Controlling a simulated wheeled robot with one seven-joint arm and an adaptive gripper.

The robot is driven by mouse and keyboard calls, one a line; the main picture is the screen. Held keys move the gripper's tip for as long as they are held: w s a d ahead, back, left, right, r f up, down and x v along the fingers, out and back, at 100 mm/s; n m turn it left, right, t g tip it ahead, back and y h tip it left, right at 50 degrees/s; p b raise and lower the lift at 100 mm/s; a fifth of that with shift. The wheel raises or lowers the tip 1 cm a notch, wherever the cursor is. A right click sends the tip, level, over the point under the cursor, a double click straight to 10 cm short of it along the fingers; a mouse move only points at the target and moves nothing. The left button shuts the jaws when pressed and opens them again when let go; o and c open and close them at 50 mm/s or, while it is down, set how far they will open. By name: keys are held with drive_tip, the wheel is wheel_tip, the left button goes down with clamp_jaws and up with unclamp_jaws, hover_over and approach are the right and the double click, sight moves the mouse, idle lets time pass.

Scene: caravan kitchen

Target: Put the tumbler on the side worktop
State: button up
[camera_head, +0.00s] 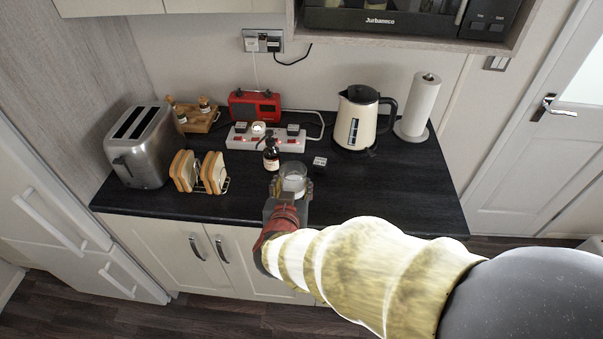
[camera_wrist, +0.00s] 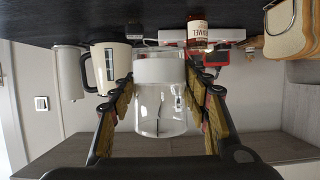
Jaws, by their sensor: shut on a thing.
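The tumbler (camera_head: 293,180) is a clear glass with a whitish band, standing out against the dark worktop (camera_head: 400,190) in the head view. My gripper (camera_head: 289,190) is shut on it, with its fingers on either side. The wrist view is upside down; there the tumbler (camera_wrist: 160,95) sits between the two finger pads of my gripper (camera_wrist: 160,110). I cannot tell whether the tumbler touches the worktop or is just above it. Part of it is hidden by my gripper in the head view.
A brown bottle (camera_head: 271,155), a power strip (camera_head: 265,138) and a small dark cube (camera_head: 319,164) are close by. A toaster (camera_head: 142,147) and toast rack (camera_head: 200,173) stand left, a kettle (camera_head: 357,120) and paper roll (camera_head: 418,105) right. The worktop's front right is clear.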

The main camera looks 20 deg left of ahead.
drive_tip(key=w+f+b, duration=0.1)
drive_tip(key=w+f, duration=0.1)
drive_tip(key=w, duration=0.1)
drive_tip(key=w+d+f+b, duration=0.1)
drive_tip(key=w+f+b, duration=0.1)
drive_tip(key=w+f, duration=0.1)
drive_tip(key=w+f+b, duration=0.1)
drive_tip(key=w+f, duration=0.1)
drive_tip(key=w, duration=0.2)
drive_tip(key=shift+d+f+b, duration=0.2)
drive_tip(key=shift+d+b, duration=0.05)
drive_tip(key=shift+b, duration=0.1)
drive_tip(key=shift+w+f, duration=0.4)
drive_tip(key=shift+f, duration=0.1)
drive_tip(key=shift+w+d+f+b, duration=0.15)
drive_tip(key=shift+f+b, duration=0.35)
drive_tip(key=shift+f, duration=0.35)
drive_tip(key=shift+w+a+f+b, duration=0.1)
drive_tip(key=shift+f+b, duration=0.35)
drive_tip(key=shift+f, duration=0.35)
drive_tip(key=shift+f, duration=0.2)
drive_tip(key=o, duration=1.5)
drive_tip(key=shift+c, duration=0.2)
drive_tip(key=shift+r, duration=0.1)
